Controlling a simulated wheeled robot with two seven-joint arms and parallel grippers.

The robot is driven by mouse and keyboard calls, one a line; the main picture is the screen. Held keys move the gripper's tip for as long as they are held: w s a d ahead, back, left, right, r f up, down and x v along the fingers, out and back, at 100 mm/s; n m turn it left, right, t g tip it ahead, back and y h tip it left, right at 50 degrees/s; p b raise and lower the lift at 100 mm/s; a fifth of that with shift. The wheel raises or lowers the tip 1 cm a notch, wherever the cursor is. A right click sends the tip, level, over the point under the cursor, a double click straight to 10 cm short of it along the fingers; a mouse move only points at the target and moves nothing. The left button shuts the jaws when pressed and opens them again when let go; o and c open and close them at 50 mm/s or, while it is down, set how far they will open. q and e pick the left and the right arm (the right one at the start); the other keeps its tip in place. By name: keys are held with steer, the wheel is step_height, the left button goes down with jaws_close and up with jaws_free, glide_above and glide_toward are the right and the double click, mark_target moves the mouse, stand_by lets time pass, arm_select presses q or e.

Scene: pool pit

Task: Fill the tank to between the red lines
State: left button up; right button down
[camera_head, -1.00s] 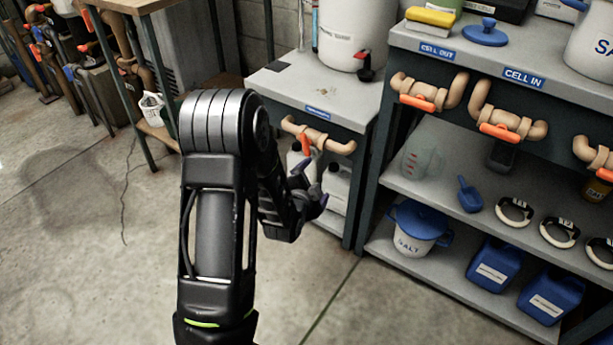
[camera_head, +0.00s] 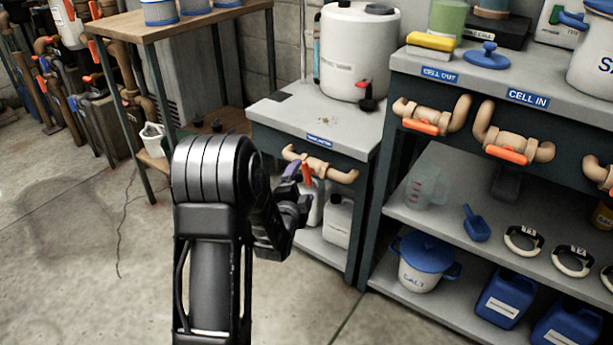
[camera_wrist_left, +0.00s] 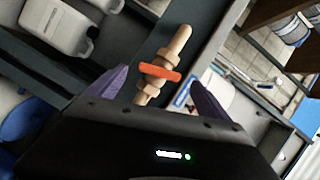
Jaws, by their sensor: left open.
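A white tank (camera_head: 352,50) with a dark tap low on its front stands on the small grey bench. No red lines can be made out on it. Below the bench edge is a tan pipe valve (camera_head: 330,171) with an orange handle (camera_head: 306,172). My left gripper (camera_head: 297,180) is just in front of this valve, open and empty. In the left wrist view the valve (camera_wrist_left: 165,62) and its orange handle (camera_wrist_left: 159,73) lie ahead, between the two purple fingertips (camera_wrist_left: 160,90). The handle is not gripped. My right gripper is out of view.
The CELL OUT valve (camera_head: 432,115) and CELL IN valve (camera_head: 512,140) stick out from the right bench. White jugs (camera_head: 339,218) stand under the small bench. A salt tub (camera_head: 424,262) and blue canisters (camera_head: 504,297) are on the lower shelf.

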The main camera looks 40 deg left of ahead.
mark_target(306, 175)
arm_select(q)
steer(key=b+x, duration=0.1)
steer(key=x, duration=0.3)
steer(key=shift+f, duration=0.1)
steer(key=shift+w+a, duration=0.3)
steer(key=shift+w, duration=0.35)
